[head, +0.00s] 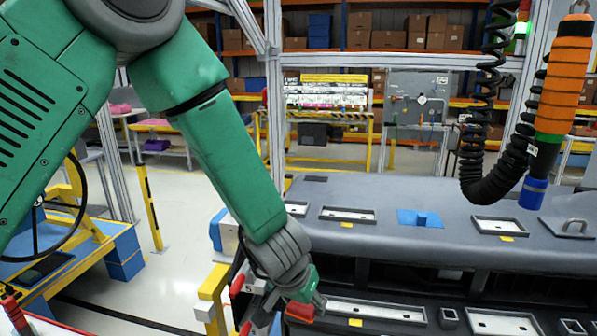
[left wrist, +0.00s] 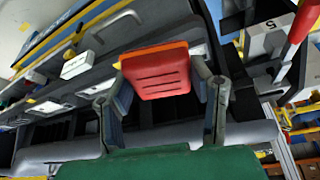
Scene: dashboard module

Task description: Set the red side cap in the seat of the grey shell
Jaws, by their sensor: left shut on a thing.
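The red side cap (left wrist: 157,75) is between the two fingers of my left gripper (head: 304,300), which is shut on it. In the left wrist view the cap's slotted face shows. In the head view only a small red part of the cap (head: 299,312) shows under the fingers. The grey shell (head: 375,245) is the long dashboard body filling the right of the head view. My gripper holds the cap by the shell's left front end. I cannot tell whether the cap touches the shell. The seat cannot be made out. My right gripper is not in view.
A red handle (head: 237,286) on a fixture stands just left of my gripper, by a yellow post (head: 212,300). An orange tool (head: 564,80) with a coiled black hose hangs at the right.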

